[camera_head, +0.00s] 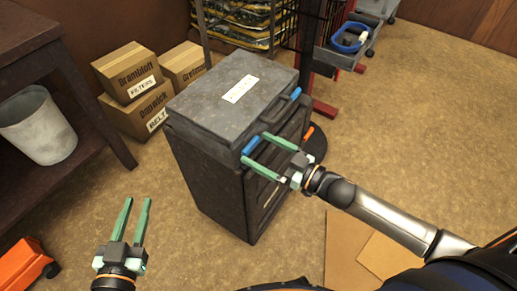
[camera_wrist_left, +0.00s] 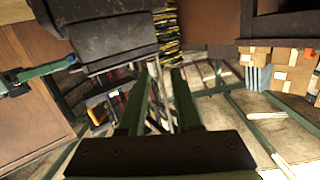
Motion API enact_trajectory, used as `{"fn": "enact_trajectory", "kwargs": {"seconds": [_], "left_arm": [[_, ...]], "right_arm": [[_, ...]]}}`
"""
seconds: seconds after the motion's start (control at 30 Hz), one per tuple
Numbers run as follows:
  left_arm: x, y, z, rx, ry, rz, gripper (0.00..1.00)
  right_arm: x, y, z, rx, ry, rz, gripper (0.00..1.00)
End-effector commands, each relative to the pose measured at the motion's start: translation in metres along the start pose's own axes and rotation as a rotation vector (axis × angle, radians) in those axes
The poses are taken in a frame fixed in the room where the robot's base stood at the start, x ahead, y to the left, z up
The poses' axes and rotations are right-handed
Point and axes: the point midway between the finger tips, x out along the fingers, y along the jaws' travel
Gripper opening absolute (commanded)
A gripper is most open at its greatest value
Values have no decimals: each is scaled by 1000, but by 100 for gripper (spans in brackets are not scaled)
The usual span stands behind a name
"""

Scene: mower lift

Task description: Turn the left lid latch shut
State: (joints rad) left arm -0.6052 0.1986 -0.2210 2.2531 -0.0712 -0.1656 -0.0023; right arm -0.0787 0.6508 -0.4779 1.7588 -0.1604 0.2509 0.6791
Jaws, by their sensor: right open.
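A dark grey case (camera_head: 215,150) stands on the floor with its lid (camera_head: 215,92) down; a white label is on top. Two blue latches are on the lid's front edge: the left one (camera_head: 251,145) and the right one (camera_head: 296,93). My right gripper (camera_head: 263,153) is open, its fingers pointing at the case front beside the left latch; I cannot tell if they touch it. My left gripper (camera_head: 134,204) is open and empty, left of the case and apart from it. The left wrist view shows its parted fingers (camera_wrist_left: 160,98) and the case (camera_wrist_left: 105,32) above.
Cardboard boxes (camera_head: 128,73) stand behind the case at left. A dark table (camera_head: 30,40) with a grey bucket (camera_head: 38,125) is at far left. An orange item (camera_head: 22,265) lies lower left. Flat cardboard (camera_head: 345,245) lies in front.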

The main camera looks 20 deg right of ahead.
Motion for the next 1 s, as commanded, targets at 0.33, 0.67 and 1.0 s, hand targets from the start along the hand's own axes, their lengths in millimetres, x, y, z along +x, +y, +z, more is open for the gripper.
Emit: {"fn": "enact_trajectory", "kwargs": {"seconds": [0.33, 0.67, 1.0], "left_arm": [[1, -2, -12, 15, 48, -2, 32], [1, -2, -12, 14, 47, -3, 32], [1, -2, -12, 14, 46, -3, 32]], "right_arm": [[12, 0, 0, 1, 0, 0, 100], [12, 0, 0, 1, 0, 0, 78], [12, 0, 0, 1, 0, -1, 39]]}}
